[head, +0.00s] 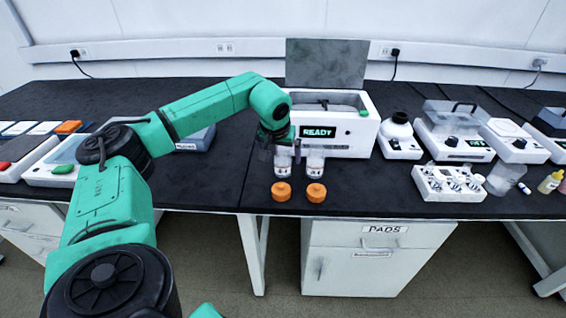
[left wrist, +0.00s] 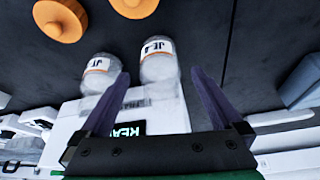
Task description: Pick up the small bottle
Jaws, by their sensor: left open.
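Two small clear bottles with white labels stand side by side in front of the READY machine. The left bottle (head: 283,164) and the right bottle (head: 314,163) look alike. Their orange caps, left (head: 281,191) and right (head: 316,193), lie on the bench in front of them. My left gripper (head: 279,145) is open over the left bottle and hides its top. In the left wrist view, my left gripper's fingers (left wrist: 160,76) spread to either side of that labelled bottle (left wrist: 159,66). The other bottle (left wrist: 99,72) is close beside one finger. My right gripper is not in view.
The white READY machine (head: 360,140), its lid raised, stands right behind the bottles. A white vial rack (head: 449,190) and other instruments are to the right. Trays and devices lie at the left. The black bench (head: 215,190) is clear left of the caps.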

